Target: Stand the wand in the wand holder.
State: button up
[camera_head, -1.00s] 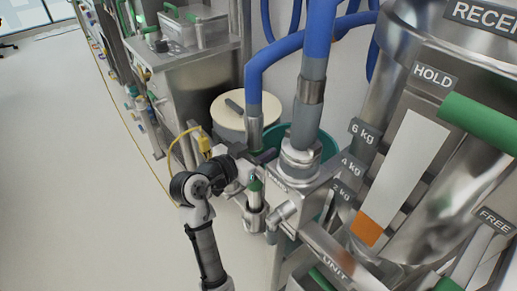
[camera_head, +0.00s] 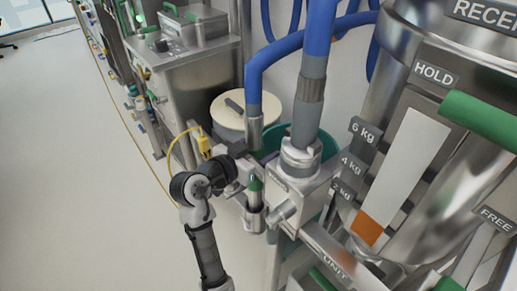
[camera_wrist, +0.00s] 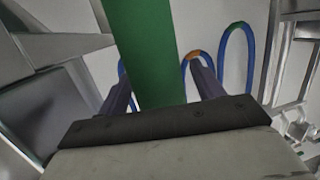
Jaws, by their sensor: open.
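The wand hangs from a blue hose with a metal cuff, and its green grip (camera_head: 255,186) stands in line with the wand holder. The wand holder (camera_head: 254,219) is a metal cup on the front of the machine, below the grip, and the wand appears upright in it. How deep it sits I cannot tell. My gripper (camera_head: 257,160) is at the upper part of the wand, partly hidden. In the wrist view, the green grip (camera_wrist: 146,55) runs between my two dark fingers, which are open with gaps beside it.
A thick blue hose on a grey metal fitting (camera_head: 300,155) stands close to the right of the wand. A cream lidded drum (camera_head: 229,112) and a teal bin (camera_head: 326,147) are behind. A yellow cable (camera_head: 170,152) hangs at left. The floor at left is clear.

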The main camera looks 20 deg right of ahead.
jog(key=shift+a, duration=0.1)
jog(key=b+v, duration=0.1)
jog(key=v, duration=1.2)
jog(key=shift+s+a, duration=0.25)
jog(key=shift+s, duration=0.05)
jog(key=shift+w, duration=0.1)
